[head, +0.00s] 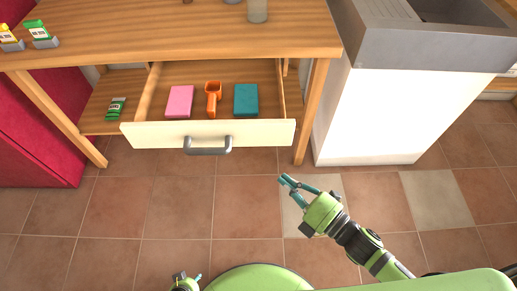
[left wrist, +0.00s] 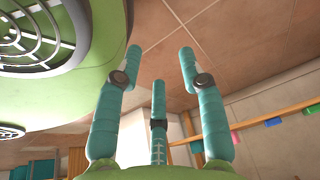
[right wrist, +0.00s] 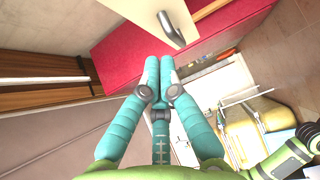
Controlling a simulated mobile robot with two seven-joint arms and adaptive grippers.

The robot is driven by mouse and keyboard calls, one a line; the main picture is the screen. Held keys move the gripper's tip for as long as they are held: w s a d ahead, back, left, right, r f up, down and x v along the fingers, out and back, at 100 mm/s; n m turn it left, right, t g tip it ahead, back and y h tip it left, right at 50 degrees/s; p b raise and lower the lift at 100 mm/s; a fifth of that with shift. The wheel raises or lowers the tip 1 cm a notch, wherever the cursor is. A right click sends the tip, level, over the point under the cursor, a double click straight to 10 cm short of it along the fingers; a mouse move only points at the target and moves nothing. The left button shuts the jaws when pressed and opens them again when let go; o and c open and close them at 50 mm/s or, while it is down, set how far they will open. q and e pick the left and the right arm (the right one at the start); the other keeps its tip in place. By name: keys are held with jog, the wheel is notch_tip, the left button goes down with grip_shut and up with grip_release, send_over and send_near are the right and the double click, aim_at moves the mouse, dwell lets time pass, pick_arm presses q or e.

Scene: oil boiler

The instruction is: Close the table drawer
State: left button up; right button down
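The table drawer (head: 250,133) is pulled well out of the wooden table (head: 200,45). Its cream front has a grey bar handle (head: 208,150). The handle also shows close ahead in the right wrist view (right wrist: 172,28). My right gripper (head: 285,180) is in front of the drawer, to the right of the handle and apart from it. Its fingertips are together with nothing between them, as the right wrist view shows (right wrist: 160,62). My left gripper (left wrist: 160,52) is open and empty in its wrist view. Only a bit of it shows at the head view's bottom edge.
In the drawer lie a pink block (head: 180,102), an orange item (head: 213,98) and a teal block (head: 246,100). A green packet (head: 116,108) lies on the shelf at left. A sink unit (head: 400,110) stands right of the table. The tiled floor ahead is clear.

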send_near(244, 135)
jog(key=a, duration=0.3)
pick_arm(q)
jog(key=shift+s+p, duration=0.3)
jog(key=shift+s, duration=0.3)
pick_arm(e)
jog(key=shift+w+a, duration=0.15)
jog(key=shift+w, duration=0.85)
jog(key=shift+w+a, duration=0.15)
jog(key=shift+w, duration=0.85)
